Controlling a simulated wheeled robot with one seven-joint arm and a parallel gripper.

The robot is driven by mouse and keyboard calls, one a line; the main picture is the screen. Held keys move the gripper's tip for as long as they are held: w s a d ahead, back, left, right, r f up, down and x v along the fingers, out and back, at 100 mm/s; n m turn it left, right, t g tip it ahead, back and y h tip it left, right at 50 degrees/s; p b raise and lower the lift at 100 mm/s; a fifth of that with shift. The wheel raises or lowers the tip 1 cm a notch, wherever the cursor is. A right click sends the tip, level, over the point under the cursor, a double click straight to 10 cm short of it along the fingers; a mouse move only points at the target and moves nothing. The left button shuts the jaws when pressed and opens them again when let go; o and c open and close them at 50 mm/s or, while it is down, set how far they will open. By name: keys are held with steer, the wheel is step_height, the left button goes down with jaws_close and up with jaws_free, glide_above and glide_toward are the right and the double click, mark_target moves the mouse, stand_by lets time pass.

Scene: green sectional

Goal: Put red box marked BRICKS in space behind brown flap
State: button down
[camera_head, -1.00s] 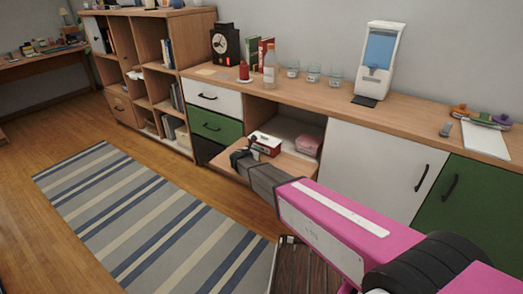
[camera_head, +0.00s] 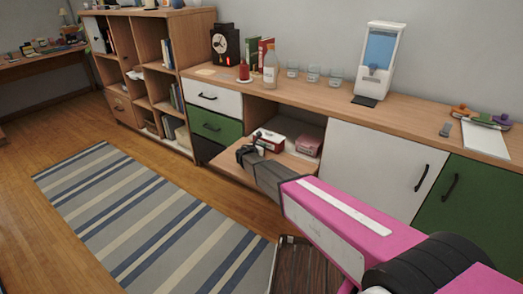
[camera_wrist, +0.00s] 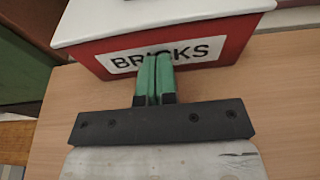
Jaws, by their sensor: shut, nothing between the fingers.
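The red box marked BRICKS (camera_head: 268,141) has a white lid and sits upright at the inner part of the lowered brown flap (camera_head: 302,168), by the mouth of the open compartment. In the wrist view the box (camera_wrist: 208,52) shows its red front and white label. My gripper (camera_head: 254,142) is at the near side of the box. Its green fingers (camera_wrist: 155,62) are shut together with nothing between them, overlapping the label's lower edge, at or very near the front face. The flap's bare wood (camera_wrist: 290,100) lies beneath. The box's far side is hidden.
A pink box (camera_head: 309,145) sits to the right of the red box. The compartment (camera_head: 300,128) has free room behind them. A white drawer (camera_head: 213,97) and green drawer (camera_head: 215,126) are on the left, a white door (camera_head: 375,165) on the right. Glasses and a bottle (camera_head: 270,66) stand on top.

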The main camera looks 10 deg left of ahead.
mark_target(274, 137)
steer(key=shift+w+r+x, duration=0.1)
steer(key=shift+r+x, duration=0.35)
steer(key=shift+x, duration=1.45)
steer(key=shift+w+r+x, duration=0.15)
steer(key=shift+r+x, duration=0.3)
steer(key=shift+x, duration=1.5)
steer(key=shift+w+r+x, duration=0.1)
steer(key=shift+r+x, duration=0.4)
steer(key=shift+x, duration=1.4)
steer(key=shift+s+f+v, duration=0.25)
steer(key=shift+f+v, duration=0.7)
steer(key=shift+v, duration=2.9)
steer(key=shift+s+f+v, duration=0.25)
steer(key=shift+f+v, duration=0.65)
steer(key=shift+v, duration=3)
steer(key=shift+s+f+v, duration=0.2)
steer(key=shift+f+v, duration=0.75)
steer(key=shift+v, duration=2.9)
steer(key=shift+s, duration=0.15)
